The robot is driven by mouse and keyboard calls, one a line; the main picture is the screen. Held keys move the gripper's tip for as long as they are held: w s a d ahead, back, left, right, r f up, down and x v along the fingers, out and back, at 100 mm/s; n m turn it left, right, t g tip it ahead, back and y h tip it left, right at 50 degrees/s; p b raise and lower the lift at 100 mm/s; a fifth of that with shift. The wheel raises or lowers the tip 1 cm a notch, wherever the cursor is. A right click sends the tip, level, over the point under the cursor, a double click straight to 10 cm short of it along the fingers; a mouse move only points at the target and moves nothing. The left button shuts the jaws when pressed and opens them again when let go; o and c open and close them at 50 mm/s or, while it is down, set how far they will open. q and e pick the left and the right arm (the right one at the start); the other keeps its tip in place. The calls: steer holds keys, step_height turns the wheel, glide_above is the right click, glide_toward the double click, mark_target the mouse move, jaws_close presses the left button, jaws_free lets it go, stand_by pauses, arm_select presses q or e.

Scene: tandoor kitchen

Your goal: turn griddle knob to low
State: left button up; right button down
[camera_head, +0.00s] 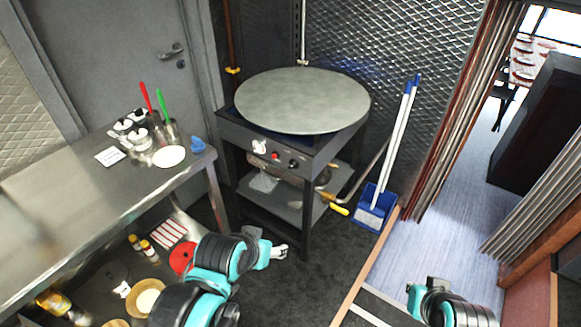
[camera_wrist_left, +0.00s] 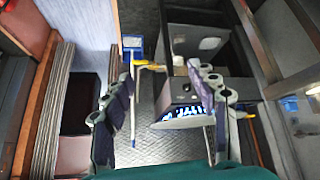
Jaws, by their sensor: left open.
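The griddle (camera_head: 302,92) is a large round grey plate on a dark metal stand. Its front panel (camera_head: 318,157) carries a white knob or dial (camera_head: 259,146), a small red button or light (camera_head: 276,156) and a black knob (camera_head: 293,164). The knob's setting is too small to read. My left gripper (camera_head: 278,252) is low in front of the stand, apart from the panel. In the left wrist view its fingers (camera_wrist_left: 165,95) are spread with nothing held, and the stand (camera_wrist_left: 175,97) shows between and beyond them. My right arm shows at lower right; its fingers are unclear.
A steel table (camera_head: 75,205) with a lower shelf stands at left, holding shakers, a white plate (camera_head: 169,156) and utensils. A blue dustpan (camera_head: 374,205) and brush lean right of the stand. A yellow-handled pipe valve (camera_head: 338,209) sticks out near the stand's right leg.

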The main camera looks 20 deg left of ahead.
mark_target(290, 166)
arm_select(q)
steer(key=w+d+n+t+h+p, duration=0.1)
steer(key=w+n+t+h, duration=0.3)
steer(key=w, duration=2.5)
steer(key=w+a+f+t+h, duration=0.2)
steer(key=w+a+f, duration=0.3)
steer(key=w+f, duration=0.3)
steer(key=w+a+f+n+t, duration=0.35)
steer(key=a+f, duration=0.25)
steer(key=f, duration=0.4)
steer(key=shift+m, duration=0.35)
steer(key=b+x, duration=0.1)
steer(key=x, duration=0.5)
steer(key=shift+s+d+f, duration=0.1)
steer(key=shift+d+f, duration=0.05)
steer(key=shift+f, duration=0.05)
steer(key=shift+w+d+r, duration=0.1)
steer(key=shift+w+d, duration=0.05)
steer(key=shift+w, duration=0.35)
steer(key=shift+c, duration=0.3)
